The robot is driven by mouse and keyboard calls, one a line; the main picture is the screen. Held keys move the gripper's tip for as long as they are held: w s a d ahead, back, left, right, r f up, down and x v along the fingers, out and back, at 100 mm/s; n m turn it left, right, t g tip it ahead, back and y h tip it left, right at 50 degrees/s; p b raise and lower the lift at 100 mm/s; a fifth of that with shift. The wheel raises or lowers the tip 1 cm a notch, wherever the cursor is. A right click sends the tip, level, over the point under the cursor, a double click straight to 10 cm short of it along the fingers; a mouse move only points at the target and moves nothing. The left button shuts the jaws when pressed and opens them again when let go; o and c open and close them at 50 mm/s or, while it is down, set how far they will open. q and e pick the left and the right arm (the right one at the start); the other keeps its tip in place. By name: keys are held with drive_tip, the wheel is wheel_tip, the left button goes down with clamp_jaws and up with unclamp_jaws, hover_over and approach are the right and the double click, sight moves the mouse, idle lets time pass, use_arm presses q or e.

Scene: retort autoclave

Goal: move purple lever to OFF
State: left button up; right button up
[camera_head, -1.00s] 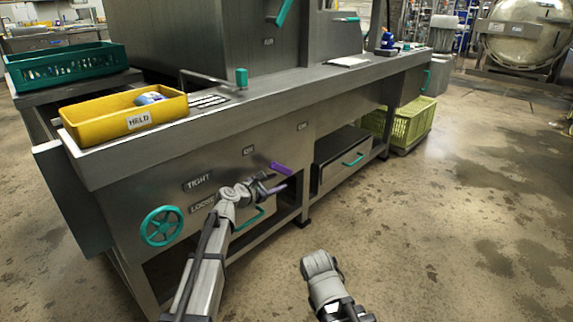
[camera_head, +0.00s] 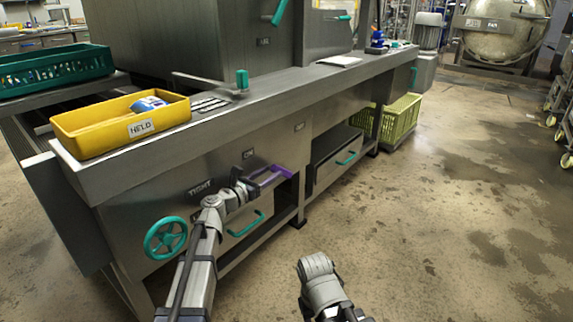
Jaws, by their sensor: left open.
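The purple lever (camera_head: 277,169) sticks out from the steel front panel below the worktop, right of a small dark label (camera_head: 248,154) that seems to read ON. My left gripper (camera_head: 262,182) is open at the lever, its fingers close around or beside it. I cannot tell whether they touch it. Part of the lever's left end is hidden by the gripper. A second small plate (camera_head: 299,127) sits higher and to the right, too small to read surely.
A teal handwheel (camera_head: 166,238) and a TIGHT label (camera_head: 200,188) are left of my left arm. A drawer with a teal handle (camera_head: 246,224) lies below the lever. A yellow tray (camera_head: 88,138) stands on the worktop. Floor to the right is open.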

use_arm(q)
drive_tip(key=shift+x, duration=3.95)
drive_tip(key=shift+c, duration=0.2)
clamp_jaws()
